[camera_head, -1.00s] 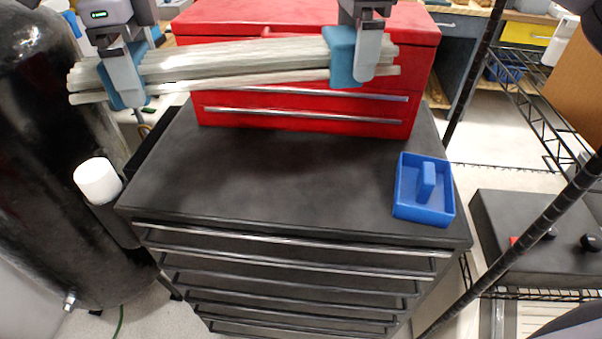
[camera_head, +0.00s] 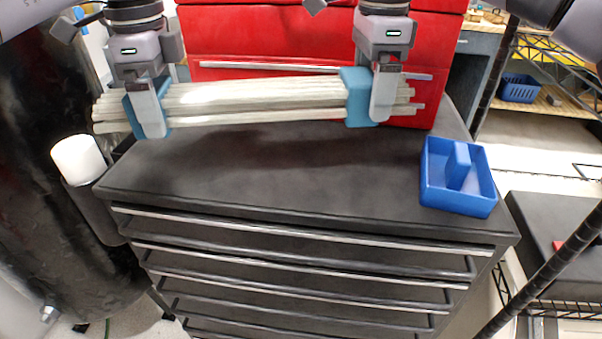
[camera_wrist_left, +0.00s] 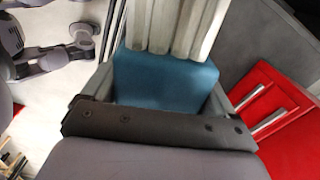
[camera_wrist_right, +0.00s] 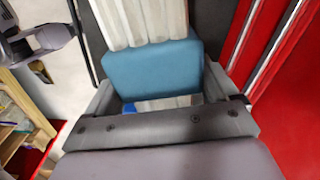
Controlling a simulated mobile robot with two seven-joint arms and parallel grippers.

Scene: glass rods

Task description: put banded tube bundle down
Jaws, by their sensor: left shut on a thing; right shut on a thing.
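The tube bundle (camera_head: 255,102) is a set of long pale glass rods with a blue band near each end. It lies roughly level across the head view, in front of the red chest and over the back of the black cabinet top. My left gripper (camera_head: 148,112) is shut on the bundle at the left blue band (camera_wrist_left: 165,82). My right gripper (camera_head: 382,98) is shut on it at the right blue band (camera_wrist_right: 152,68). Whether the rods touch the cabinet top (camera_head: 270,175) cannot be told. The rods also run away from the jaws in both wrist views.
A blue tray (camera_head: 457,203) with an upright divider sits at the cabinet top's right. The red chest (camera_head: 265,40) stands behind the bundle. The cabinet top's middle and front are clear. A white cup-like cylinder (camera_head: 78,160) is at the left, beside a black tank (camera_head: 50,240).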

